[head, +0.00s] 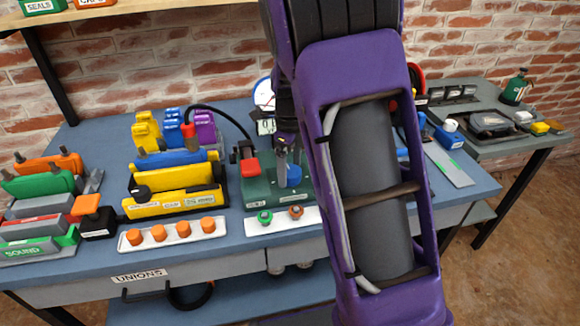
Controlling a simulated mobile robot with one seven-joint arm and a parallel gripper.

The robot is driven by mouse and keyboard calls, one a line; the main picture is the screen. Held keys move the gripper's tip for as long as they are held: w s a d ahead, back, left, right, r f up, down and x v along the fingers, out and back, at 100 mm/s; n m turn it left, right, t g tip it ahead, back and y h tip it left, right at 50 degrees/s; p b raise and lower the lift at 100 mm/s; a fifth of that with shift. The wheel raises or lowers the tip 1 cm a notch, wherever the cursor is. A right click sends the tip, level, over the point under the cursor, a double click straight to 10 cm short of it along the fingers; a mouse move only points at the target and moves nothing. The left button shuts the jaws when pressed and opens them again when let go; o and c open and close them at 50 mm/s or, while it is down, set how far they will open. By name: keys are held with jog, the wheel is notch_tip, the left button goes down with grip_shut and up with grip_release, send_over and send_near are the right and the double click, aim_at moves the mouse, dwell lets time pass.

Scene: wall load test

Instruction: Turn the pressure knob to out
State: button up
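My gripper (283,168) hangs over the unit, just left of the blue part. I cannot tell whether it touches anything or whether its fingers are apart. My purple arm hides the unit's right side. A white round gauge (263,92) and a small display (266,127) stand behind, partly covered by my arm.
White trays of orange caps (172,233) and fittings (283,220) lie in front. Yellow and blue holders (172,187) crowd the left. A grey side table (490,120) stands at right.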

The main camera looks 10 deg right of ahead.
jog(key=c, duration=1.1)
